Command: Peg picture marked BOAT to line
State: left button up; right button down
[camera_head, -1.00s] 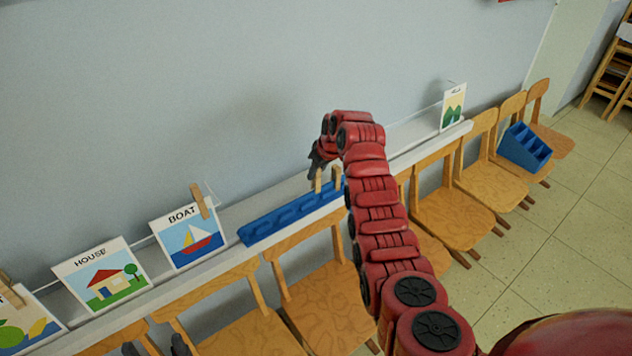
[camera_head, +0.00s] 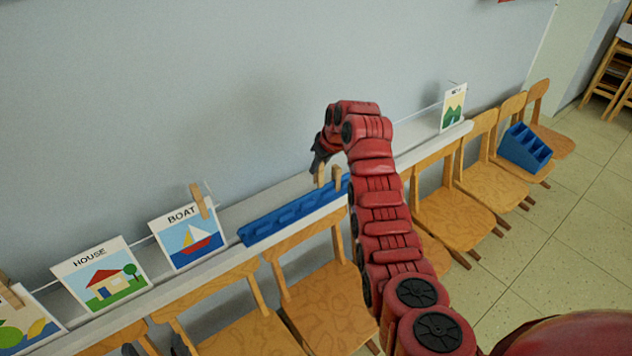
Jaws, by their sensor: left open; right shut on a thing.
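The picture marked BOAT (camera_head: 187,240) hangs at the line on the left, showing a sailboat. A wooden peg (camera_head: 200,202) is on its top right corner; its top left shows no peg. My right gripper (camera_head: 318,165) is shut on another wooden peg (camera_head: 320,176), just above the blue peg rack (camera_head: 290,215). A further peg (camera_head: 338,181) stands beside it at the rack's right end. The fingertips are partly hidden by my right arm. My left gripper (camera_head: 155,348) is open and empty at the bottom edge, below the BOAT picture; only its dark fingertips show.
The HOUSE picture (camera_head: 101,278) and a fruit picture (camera_head: 22,322) are left of BOAT; a mountain picture (camera_head: 453,108) is far right. A white ledge (camera_head: 235,212) runs along the wall. Wooden chairs (camera_head: 325,290) line its front. A blue caddy (camera_head: 525,147) sits on one chair.

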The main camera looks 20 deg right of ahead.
jog(key=shift+s+d+r, duration=0.1)
jog(key=shift+s+d, duration=0.15)
jog(key=shift+s, duration=0.4)
jog(key=shift+s+d+r, duration=0.15)
jog(key=shift+s+d, duration=0.05)
jog(key=shift+s, duration=0.45)
jog(key=shift+s+d+r, duration=0.1)
jog(key=shift+s+d, duration=0.15)
jog(key=shift+s, duration=0.4)
